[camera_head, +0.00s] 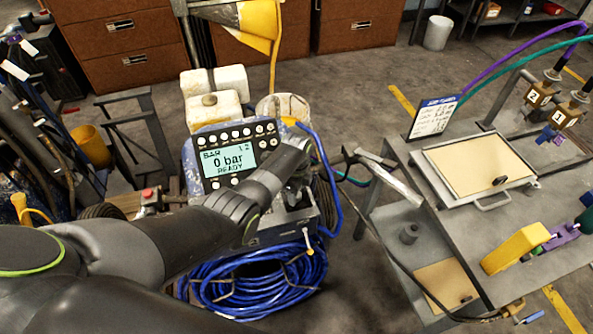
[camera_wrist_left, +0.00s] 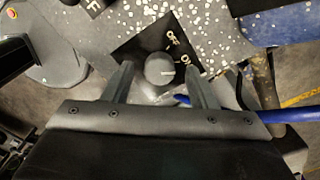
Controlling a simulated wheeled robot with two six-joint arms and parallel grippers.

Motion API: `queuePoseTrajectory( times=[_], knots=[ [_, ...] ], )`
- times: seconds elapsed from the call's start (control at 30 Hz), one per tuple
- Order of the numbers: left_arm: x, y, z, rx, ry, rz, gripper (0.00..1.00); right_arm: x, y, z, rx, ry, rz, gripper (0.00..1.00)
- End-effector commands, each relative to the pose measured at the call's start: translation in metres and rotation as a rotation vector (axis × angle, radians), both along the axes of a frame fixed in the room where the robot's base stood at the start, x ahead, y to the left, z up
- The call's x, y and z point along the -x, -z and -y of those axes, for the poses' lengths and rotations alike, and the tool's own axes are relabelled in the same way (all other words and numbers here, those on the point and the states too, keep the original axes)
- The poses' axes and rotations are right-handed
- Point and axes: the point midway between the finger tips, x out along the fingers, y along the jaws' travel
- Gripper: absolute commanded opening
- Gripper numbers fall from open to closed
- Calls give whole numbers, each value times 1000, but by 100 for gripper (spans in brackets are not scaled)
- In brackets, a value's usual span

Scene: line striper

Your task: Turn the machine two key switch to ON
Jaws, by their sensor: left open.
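The key switch (camera_wrist_left: 159,69) shows in the left wrist view as a round grey knob on a black plate marked OFF and ON. A pale mark on the knob points right, near the ON label; its exact setting is hard to tell. My left gripper (camera_wrist_left: 157,78) is open, with one finger on each side of the knob; contact cannot be told. In the head view my left arm reaches over the machine (camera_head: 283,232), and its wrist hides the switch. The machine's display (camera_head: 229,163) reads 0 bar READY. My right gripper is not in view.
A coiled blue hose (camera_head: 255,285) hangs on the machine's front. A grey bench (camera_head: 400,150) with a tan-lidded hatch (camera_head: 478,165) stands to the right. White jugs (camera_head: 213,108) and a bucket (camera_head: 284,106) are behind the display. A red button (camera_wrist_left: 13,13) shows in the wrist view's corner.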

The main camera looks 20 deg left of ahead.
Motion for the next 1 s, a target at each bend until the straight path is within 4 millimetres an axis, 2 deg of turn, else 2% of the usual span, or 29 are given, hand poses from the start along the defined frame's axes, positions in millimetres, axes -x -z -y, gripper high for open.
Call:
queuePoseTrajectory(
  times=[0.33, 0.8, 1.0],
  knots=[
    [0, -54, 0, 0, -1, 3, 52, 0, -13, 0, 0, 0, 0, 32],
    [-1, -140, 0, 0, 1, 5, 52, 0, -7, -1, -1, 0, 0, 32],
    [-1, -162, 0, -1, 0, 2, 52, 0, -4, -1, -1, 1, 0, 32]
  ],
)
